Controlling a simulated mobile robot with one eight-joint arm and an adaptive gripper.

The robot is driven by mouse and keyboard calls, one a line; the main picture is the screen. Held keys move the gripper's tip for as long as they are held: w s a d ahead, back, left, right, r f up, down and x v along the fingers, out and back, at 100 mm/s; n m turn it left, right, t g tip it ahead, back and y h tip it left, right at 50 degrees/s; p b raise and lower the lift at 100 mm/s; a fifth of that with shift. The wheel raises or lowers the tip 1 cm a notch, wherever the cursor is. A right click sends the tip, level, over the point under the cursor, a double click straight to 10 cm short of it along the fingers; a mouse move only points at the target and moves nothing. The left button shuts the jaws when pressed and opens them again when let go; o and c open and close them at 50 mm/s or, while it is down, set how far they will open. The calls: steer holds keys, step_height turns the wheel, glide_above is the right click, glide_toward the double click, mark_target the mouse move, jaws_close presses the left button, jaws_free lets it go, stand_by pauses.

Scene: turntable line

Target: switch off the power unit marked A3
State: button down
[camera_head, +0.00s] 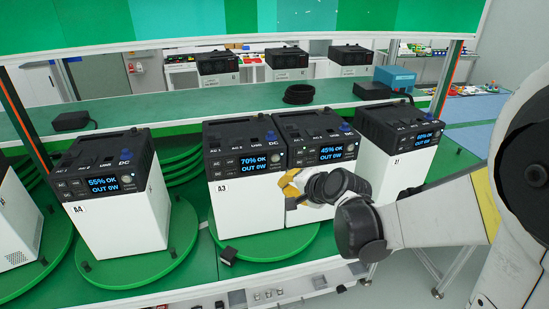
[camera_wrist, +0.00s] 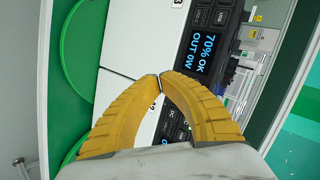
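The power unit marked A3 (camera_head: 236,205) is a white box with a black top. It stands upright on a green turntable, and its lit display (camera_head: 258,162) reads 70% OK, OUT 0W. Its round button (camera_head: 275,158) is right of the display. My gripper (camera_head: 287,185) has yellow fingers and is in front of the neighbouring unit, near A3's right edge. In the wrist view, the fingertips (camera_wrist: 160,79) meet with nothing held between them. A3's display (camera_wrist: 200,52) shows sideways beyond them. I cannot tell whether the tips touch a unit.
The neighbouring unit (camera_head: 303,213) reading 45% stands close against A3's right side, partly hidden by my gripper and arm. A unit marked A4 (camera_head: 112,216) stands left, and another (camera_head: 400,142) stands right. A dark coil (camera_head: 299,94) lies on the green shelf behind.

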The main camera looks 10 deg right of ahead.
mark_target(273, 165)
steer(key=shift+w+b, duration=0.3)
steer(key=shift+w, duration=4.15)
steer(key=shift+w, duration=0.4)
steer(key=shift+w, duration=0.35)
steer(key=shift+s, duration=0.8)
steer(key=shift+s, duration=2.5)
